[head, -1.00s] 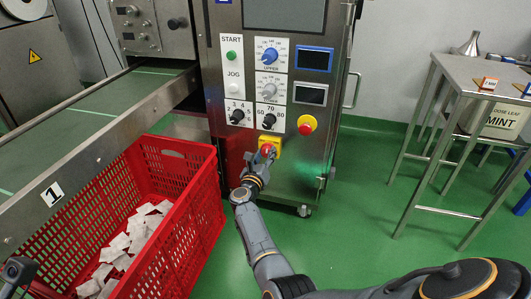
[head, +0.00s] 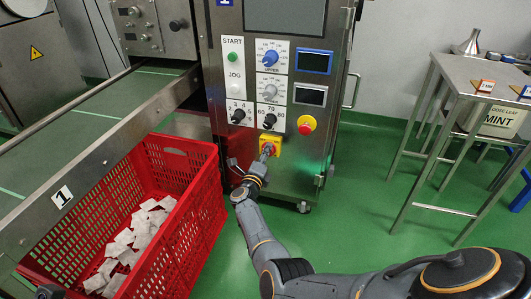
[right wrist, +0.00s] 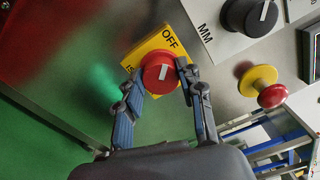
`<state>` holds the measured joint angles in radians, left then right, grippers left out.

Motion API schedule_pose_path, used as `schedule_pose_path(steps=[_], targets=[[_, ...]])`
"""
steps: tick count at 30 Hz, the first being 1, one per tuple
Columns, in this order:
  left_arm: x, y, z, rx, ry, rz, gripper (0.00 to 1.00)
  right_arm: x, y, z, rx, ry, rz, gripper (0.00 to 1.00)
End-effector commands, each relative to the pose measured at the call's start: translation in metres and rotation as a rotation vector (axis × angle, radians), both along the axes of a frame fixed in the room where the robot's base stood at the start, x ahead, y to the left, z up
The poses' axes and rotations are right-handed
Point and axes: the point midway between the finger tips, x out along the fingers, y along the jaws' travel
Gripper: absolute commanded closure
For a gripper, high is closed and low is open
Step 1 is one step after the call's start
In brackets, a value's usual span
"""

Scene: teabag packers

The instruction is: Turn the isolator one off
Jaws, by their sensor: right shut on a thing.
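The isolator is a red round knob (right wrist: 158,75) on a yellow plate (right wrist: 138,57) printed with OFF; in the head view the plate (head: 277,141) sits low on the machine's front panel. In the right wrist view the white mark on the knob slants up and right, roughly toward the OFF side. My right gripper (head: 265,156) is at the isolator. In the right wrist view its two fingers (right wrist: 156,78) are closed on either side of the knob. A small dark part, probably of my left arm, shows at the bottom left; its jaws are not visible.
A red emergency button on a yellow base (head: 307,125) is up and right of the isolator, with black dials (head: 269,121) above. A red crate (head: 212,205) of teabags stands left, beside the conveyor (head: 120,105). A steel table (head: 450,85) is at right.

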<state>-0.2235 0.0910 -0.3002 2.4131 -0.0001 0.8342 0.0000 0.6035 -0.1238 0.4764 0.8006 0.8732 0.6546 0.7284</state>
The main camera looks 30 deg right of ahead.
Motion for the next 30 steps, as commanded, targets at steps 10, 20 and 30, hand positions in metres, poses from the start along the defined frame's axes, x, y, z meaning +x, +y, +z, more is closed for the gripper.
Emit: schedule_pose_path(steps=[10, 20, 30], targets=[[0.0009, -0.0005, -0.0031, 0.004, 0.019, -0.001, 0.60, 0.0014, 0.0004, 0.0015, -0.050, 0.056, 0.003, 0.94], [0.0010, -0.0003, -0.0033, 0.002, 0.019, -0.001, 0.60, 0.0015, 0.0005, 0.0014, -0.054, 0.058, 0.003, 0.94], [0.0012, 0.0007, -0.0026, -0.008, 0.020, 0.002, 0.60, 0.0008, 0.0003, 0.0005, -0.051, 0.058, 0.002, 0.39]])
